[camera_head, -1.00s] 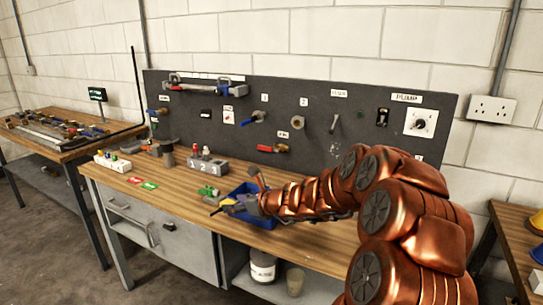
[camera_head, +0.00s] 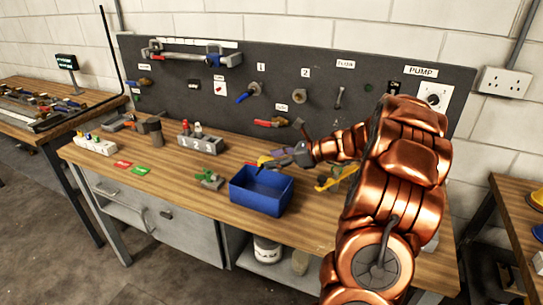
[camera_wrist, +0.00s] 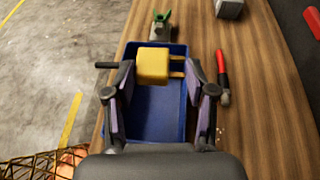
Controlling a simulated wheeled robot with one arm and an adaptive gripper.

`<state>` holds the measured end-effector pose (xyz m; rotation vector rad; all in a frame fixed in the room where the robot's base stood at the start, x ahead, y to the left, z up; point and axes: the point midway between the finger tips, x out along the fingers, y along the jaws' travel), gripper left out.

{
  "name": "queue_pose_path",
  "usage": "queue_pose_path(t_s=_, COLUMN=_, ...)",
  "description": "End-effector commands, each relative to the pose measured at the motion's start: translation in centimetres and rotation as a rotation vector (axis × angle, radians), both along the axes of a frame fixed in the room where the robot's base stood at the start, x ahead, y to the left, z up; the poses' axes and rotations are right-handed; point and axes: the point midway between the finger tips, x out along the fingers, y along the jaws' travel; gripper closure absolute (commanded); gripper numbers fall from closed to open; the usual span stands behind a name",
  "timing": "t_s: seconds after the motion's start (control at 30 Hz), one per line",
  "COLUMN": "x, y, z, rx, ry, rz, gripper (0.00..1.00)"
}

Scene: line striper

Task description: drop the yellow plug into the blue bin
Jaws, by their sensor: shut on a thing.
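The yellow plug (camera_wrist: 153,65) is held in my gripper (camera_head: 277,160), its prongs pointing right in the wrist view. In the head view the yellow plug (camera_head: 264,160) shows small at the gripper's tip. The open blue bin (camera_head: 256,201) stands on the workbench near its front edge. My gripper is over the back part of the bin in the head view. In the wrist view the bin (camera_wrist: 158,125) lies below the plug and between the fingers, its floor bare where it shows. The plug hides part of the bin's far end.
A green item (camera_head: 208,179) lies left of the bin. A red-handled tool (camera_wrist: 222,75) lies right of the bin in the wrist view. A yellow item (camera_head: 335,178) is partly behind my arm. The dark pegboard (camera_head: 330,75) rises behind.

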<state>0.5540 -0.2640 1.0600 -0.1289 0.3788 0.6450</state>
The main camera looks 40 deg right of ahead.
Motion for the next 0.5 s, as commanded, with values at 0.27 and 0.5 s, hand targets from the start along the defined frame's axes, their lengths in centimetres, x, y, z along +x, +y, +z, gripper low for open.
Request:
queue_pose_path(t_s=0.27, x=-0.1, y=-0.3, z=-2.8, rx=0.001, ry=0.001, rz=-0.007, gripper=0.85)
queue_pose_path(t_s=0.5, x=-0.1, y=-0.1, z=-5.2, rx=0.001, ry=0.001, rz=-0.003, gripper=0.85)
